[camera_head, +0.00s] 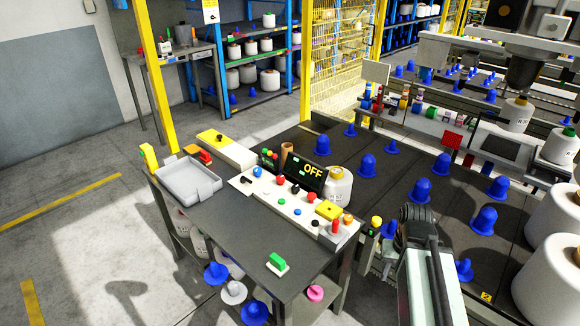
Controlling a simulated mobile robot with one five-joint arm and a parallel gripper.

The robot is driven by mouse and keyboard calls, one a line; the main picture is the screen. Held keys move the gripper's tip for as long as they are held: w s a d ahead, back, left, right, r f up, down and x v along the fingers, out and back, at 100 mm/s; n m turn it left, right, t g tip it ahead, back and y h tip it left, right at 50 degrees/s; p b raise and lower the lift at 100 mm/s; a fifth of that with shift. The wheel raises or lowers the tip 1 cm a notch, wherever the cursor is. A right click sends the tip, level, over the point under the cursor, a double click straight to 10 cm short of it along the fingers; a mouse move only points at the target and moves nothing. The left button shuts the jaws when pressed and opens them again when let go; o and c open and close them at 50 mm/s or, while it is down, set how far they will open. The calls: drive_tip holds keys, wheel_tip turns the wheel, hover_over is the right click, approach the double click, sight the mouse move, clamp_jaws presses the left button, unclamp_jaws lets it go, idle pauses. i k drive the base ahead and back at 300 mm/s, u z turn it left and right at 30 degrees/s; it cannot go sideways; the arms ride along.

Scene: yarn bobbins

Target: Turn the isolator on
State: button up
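A dark bench (215,222) carries a long white panel (265,192) with several coloured buttons and knobs. A black display (308,173) on it reads OFF in yellow. At the panel's right end is a yellow box (329,210) with a dark knob, and beside it a grey box with a red upright knob (335,227). A red and yellow switch (199,153) sits near the far left end. A green block on a white base (277,262) is on the bench front. I cannot tell which is the isolator. My arm rises at lower right; my gripper's fingers do not show.
A grey tray (188,181) sits on the bench's left. A white bobbin (338,187) stands behind the panel. Dark conveyors (400,185) with several blue cones lie to the right, with large white bobbins (545,280) at the edge. The floor at left is clear.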

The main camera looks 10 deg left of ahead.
sight(280, 179)
drive_tip(key=u, duration=0.45)
drive_tip(key=i, duration=0.9)
drive_tip(key=u, duration=0.7)
drive_tip(key=k, duration=0.85)
drive_tip(key=u, duration=0.2)
drive_tip(key=i, duration=0.9)
drive_tip(key=z, duration=0.1)
